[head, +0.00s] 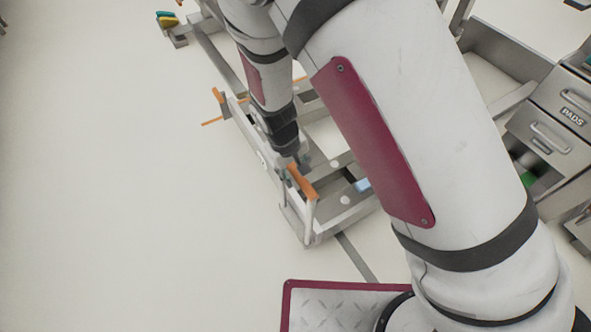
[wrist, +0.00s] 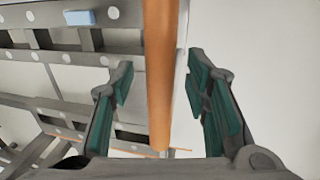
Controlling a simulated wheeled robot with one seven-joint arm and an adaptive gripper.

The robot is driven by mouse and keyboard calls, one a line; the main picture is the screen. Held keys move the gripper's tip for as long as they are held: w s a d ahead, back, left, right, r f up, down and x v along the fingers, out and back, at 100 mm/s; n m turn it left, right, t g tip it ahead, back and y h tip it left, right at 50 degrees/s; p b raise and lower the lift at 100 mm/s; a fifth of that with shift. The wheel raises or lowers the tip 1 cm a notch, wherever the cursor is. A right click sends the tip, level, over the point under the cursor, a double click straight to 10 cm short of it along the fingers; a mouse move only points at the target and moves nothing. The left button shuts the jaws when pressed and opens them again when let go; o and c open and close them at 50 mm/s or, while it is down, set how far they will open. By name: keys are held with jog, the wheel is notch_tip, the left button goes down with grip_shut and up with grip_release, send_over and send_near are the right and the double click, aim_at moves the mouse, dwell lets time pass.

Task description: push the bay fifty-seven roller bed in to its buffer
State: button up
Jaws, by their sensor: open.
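The roller bed (head: 345,217) is a low grey frame with round white studs, in the middle of the head view; its bay number cannot be read. An orange bar (head: 302,183) stands at its near corner on a pale post. My gripper (head: 292,164) is at this bar. In the wrist view my gripper (wrist: 159,78) is open, with one green-padded finger on each side of the orange bar (wrist: 158,105). Gaps show on both sides of the bar. Part of the bed is hidden behind my arm.
A small blue block (head: 362,184) lies on the frame. A grey cabinet (head: 550,135) with a drawer marked PADS stands at right. A yellow and green item (head: 167,19) is at the far left end. The floor (head: 110,190) to the left is clear.

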grip_shut()
jog(key=shift+d, duration=0.1)
